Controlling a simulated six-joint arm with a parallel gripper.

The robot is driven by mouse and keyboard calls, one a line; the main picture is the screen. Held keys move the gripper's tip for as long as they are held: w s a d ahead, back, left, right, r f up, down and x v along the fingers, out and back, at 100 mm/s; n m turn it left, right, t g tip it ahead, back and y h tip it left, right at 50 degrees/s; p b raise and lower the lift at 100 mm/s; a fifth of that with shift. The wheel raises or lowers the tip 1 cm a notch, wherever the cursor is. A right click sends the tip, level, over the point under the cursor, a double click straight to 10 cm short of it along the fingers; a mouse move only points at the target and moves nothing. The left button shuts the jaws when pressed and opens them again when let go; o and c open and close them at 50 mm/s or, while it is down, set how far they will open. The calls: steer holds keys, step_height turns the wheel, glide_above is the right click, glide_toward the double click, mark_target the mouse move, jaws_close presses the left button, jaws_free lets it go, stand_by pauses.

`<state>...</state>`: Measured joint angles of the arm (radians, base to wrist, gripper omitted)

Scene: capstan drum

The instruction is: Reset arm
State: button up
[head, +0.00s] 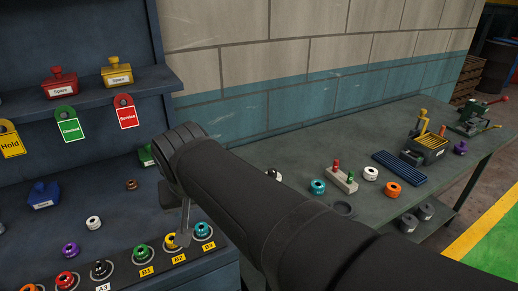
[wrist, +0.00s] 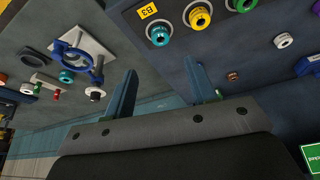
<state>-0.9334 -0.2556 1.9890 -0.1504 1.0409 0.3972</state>
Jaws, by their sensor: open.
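My gripper (head: 184,236) hangs at the end of my dark arm, over the front right of the blue-grey bench unit and close to the row of labelled posts. In the wrist view its two blue-grey fingers (wrist: 160,68) stand well apart with nothing between them. A teal drum (head: 202,231) sits at B3, a yellow one (head: 171,242) at B2 and a green one (head: 141,253) at B1. The teal drum also shows in the wrist view (wrist: 160,35), beyond the fingers and apart from them. My arm hides part of the bench and table.
A shelf (head: 100,95) with tags and coloured stamps stands at left. The wall (head: 340,100) is behind.

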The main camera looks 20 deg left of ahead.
mark_target(201, 227)
steer(key=x, duration=1.2)
steer(key=shift+w+a+r, duration=0.1)
steer(key=shift+w+r, duration=0.05)
steer(key=shift+r, duration=1.1)
steer(key=shift+f, duration=0.1)
